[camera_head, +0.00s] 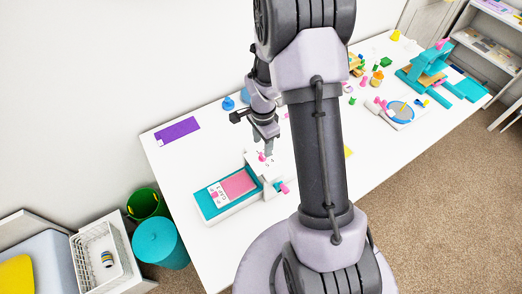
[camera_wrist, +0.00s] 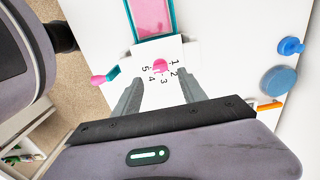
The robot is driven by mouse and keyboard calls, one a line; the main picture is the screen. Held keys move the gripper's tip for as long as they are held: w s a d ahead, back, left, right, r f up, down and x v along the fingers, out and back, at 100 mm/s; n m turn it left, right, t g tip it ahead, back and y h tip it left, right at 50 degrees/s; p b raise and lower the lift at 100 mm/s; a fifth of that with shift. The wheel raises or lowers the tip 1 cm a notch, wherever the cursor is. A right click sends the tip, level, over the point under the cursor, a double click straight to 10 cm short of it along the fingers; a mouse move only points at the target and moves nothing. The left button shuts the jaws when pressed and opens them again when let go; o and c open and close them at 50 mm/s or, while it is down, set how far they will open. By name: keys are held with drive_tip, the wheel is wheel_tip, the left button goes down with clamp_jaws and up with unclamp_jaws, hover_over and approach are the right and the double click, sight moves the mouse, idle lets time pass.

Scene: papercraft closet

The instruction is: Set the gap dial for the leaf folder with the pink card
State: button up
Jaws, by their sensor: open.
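The leaf folder is a white block with a teal-rimmed tray (camera_head: 208,212) on the left part of the table. A pink card (camera_head: 238,185) lies in the tray and also shows at the top of the wrist view (camera_wrist: 150,14). The gap dial (camera_wrist: 160,65) is a small pink knob on the folder's white top, with the numbers 1 to 5 printed around it. Its exact setting is too small to read. My gripper (camera_wrist: 162,77) is open and empty, pointing down over the dial, its fingers apart on either side of the knob. I cannot tell whether they touch it.
A pink crank handle (camera_wrist: 104,77) sticks out from the folder's side. A purple strip (camera_head: 178,131) lies at the table's far left. Coloured pieces and a teal press (camera_head: 425,67) occupy the right. Bins (camera_head: 160,243) stand below the left end.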

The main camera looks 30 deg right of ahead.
sight(262, 154)
wheel_tip(262, 154, down, 6)
drive_tip(key=shift+r, duration=0.25)
clamp_jaws()
